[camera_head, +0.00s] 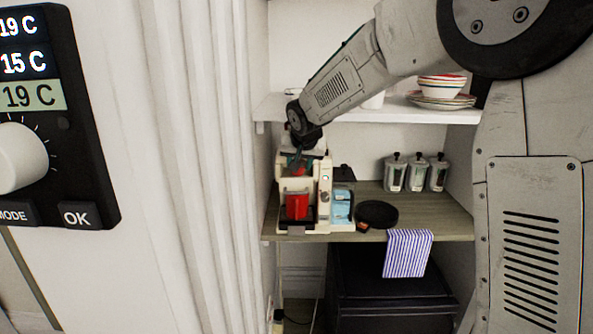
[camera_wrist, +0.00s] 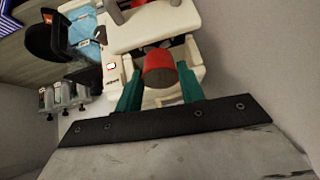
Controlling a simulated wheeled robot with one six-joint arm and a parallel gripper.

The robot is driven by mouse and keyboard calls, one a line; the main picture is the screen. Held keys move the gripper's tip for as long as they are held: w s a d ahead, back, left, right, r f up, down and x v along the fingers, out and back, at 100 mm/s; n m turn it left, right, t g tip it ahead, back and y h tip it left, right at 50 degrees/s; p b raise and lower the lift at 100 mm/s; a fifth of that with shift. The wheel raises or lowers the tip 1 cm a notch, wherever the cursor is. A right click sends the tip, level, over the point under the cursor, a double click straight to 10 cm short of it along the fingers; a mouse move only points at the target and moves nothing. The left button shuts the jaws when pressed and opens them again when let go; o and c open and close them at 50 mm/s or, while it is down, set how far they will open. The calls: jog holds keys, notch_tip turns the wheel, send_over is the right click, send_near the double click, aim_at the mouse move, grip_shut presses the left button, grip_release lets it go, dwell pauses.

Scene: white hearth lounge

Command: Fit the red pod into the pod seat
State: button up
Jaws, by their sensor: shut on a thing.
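The red pod (camera_wrist: 159,66), with a dark brown end, is between the teal fingers of my gripper (camera_wrist: 160,88) in the wrist view. My gripper is shut on it. In the head view, my gripper (camera_head: 298,160) reaches down into the upper part of a cream coffee machine (camera_head: 325,196), and only a little of the pod shows there. In the wrist view, the cream machine (camera_wrist: 150,28) lies just beyond the pod, with cream walls close around it. The pod seat is mostly hidden behind the pod and fingers; I cannot tell whether the pod touches it.
A red cup (camera_head: 297,206) stands low at the machine's front. A box of blue packets (camera_head: 341,208), a black round pan (camera_head: 376,214) and several grey canisters (camera_head: 417,174) are to the right. A striped cloth (camera_head: 408,254) hangs over the counter edge. A shelf (camera_head: 400,108) is above.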

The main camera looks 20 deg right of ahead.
jog(key=shift+w+f, duration=0.25)
jog(key=shift+f, duration=0.7)
jog(key=shift+w+r, duration=0.1)
jog(key=shift+w, duration=0.2)
jog(key=g, duration=0.1)
jog(key=w+g, duration=0.1)
jog(key=g, duration=0.1)
jog(key=shift+a, duration=0.15)
jog(key=shift+f, duration=0.3)
jog(key=shift+s+f+h, duration=0.2)
jog(key=shift+f+h, duration=0.1)
jog(key=shift+f, duration=0.25)
jog(key=shift+c, duration=1)
jog(key=o, duration=1.3)
jog(key=shift+w, duration=0.1)
jog(key=v, duration=1.2)
jog(key=shift+r, duration=0.3)
